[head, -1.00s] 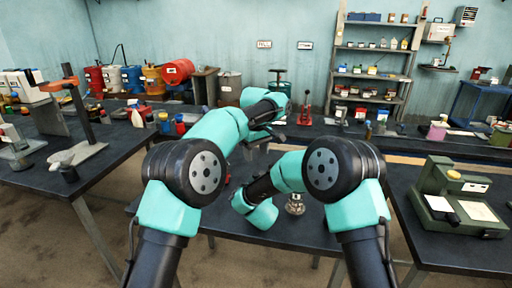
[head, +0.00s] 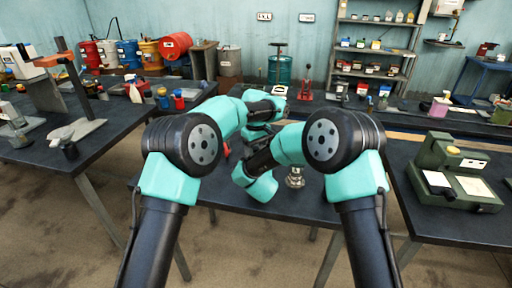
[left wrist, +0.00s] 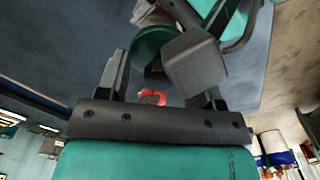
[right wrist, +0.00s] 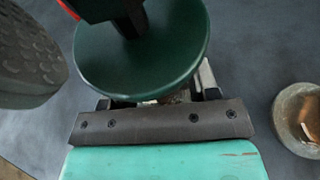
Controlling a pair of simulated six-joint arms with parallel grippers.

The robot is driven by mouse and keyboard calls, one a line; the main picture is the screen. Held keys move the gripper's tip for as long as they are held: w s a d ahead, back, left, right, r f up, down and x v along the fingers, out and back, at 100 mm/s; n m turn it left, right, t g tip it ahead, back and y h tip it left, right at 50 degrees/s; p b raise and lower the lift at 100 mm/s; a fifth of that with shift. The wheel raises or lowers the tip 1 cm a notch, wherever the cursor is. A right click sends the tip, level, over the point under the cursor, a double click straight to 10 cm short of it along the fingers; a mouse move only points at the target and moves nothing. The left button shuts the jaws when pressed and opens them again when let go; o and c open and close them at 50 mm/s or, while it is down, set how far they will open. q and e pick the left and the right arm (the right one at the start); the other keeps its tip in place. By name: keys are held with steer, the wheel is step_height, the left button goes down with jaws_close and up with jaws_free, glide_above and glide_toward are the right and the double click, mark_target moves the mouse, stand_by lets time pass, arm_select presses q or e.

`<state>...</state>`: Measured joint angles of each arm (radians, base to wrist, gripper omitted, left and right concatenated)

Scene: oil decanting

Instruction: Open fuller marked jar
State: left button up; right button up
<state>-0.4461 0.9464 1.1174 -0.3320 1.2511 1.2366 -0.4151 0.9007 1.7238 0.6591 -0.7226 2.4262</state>
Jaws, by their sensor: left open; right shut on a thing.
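A wide dark green disc with a black stem (right wrist: 143,55), apparently the top of a jar, covers most of my right gripper (right wrist: 155,98) in the right wrist view. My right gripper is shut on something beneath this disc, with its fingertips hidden. In the left wrist view a green round part (left wrist: 156,42) and a grey block lie beyond my left gripper (left wrist: 160,82). Its fingers are apart, with a small red patch (left wrist: 151,97) visible between them. In the head view my arms hide both grippers and the jar. No marking is readable.
A round, glassy-rimmed container (right wrist: 300,118) with brownish contents stands at the right of the right wrist view. A small metallic object (head: 295,178) stands on the dark table (head: 275,203). A green machine (head: 450,175) sits on the right table. The table front is mostly clear.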

arm_select(q)
steer(key=c, duration=1.1)
steer(key=shift+r, duration=0.1)
steer(key=shift+r, duration=0.8)
steer(key=shift+r, duration=0.3)
stand_by(0.5)
steer(key=shift+r, duration=2.05)
arm_select(e)
steer(key=o, duration=1.4)
arm_select(q)
steer(key=shift+f, duration=0.1)
arm_select(e)
steer(key=shift+s, duration=0.1)
